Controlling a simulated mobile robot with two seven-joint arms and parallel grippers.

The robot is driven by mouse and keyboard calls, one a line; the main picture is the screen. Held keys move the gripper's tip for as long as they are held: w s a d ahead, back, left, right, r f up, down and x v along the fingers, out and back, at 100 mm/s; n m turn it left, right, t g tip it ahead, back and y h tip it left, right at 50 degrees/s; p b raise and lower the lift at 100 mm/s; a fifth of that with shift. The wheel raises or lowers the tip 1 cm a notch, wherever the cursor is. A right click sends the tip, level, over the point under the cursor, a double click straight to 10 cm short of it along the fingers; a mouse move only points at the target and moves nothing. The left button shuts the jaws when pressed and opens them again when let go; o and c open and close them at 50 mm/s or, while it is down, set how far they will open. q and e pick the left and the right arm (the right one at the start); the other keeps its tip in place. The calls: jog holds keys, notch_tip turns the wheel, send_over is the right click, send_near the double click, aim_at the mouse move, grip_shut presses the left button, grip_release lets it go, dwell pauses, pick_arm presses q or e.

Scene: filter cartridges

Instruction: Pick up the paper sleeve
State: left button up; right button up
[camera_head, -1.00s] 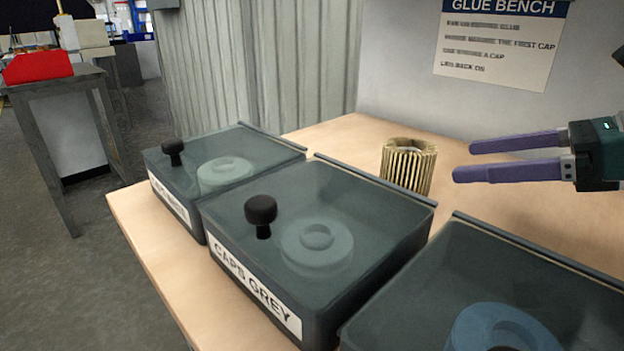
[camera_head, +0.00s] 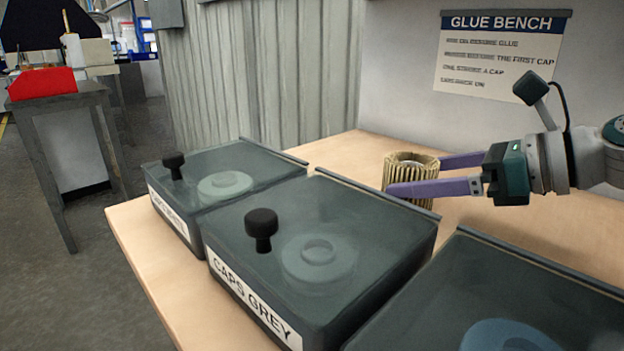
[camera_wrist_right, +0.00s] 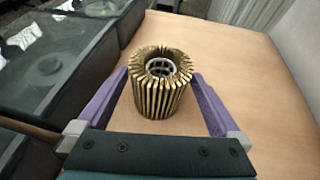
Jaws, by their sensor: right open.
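The paper sleeve (camera_head: 411,168), a tan pleated ring, stands upright on the wooden bench behind the grey caps box. My right gripper (camera_head: 412,175) is open, with one purple finger on the near side of the sleeve and one on the far side. In the right wrist view the sleeve (camera_wrist_right: 160,88) stands between the two fingers, with clear gaps on both sides. A meshed core shows in its open top. In the head view the near finger hides part of the sleeve's side. My left gripper is not in view.
Lidded boxes line the bench front: a far one (camera_head: 228,172), the "CAPS GREY" box (camera_head: 380,215) and a near one (camera_head: 550,280). The first two have black knobs on their lids. A "GLUE BENCH" sign (camera_head: 500,55) hangs behind. The bench (camera_head: 345,148) is bare behind the sleeve.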

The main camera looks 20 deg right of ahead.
jog(key=shift+x, duration=0.8)
jog(key=c, duration=1.1)
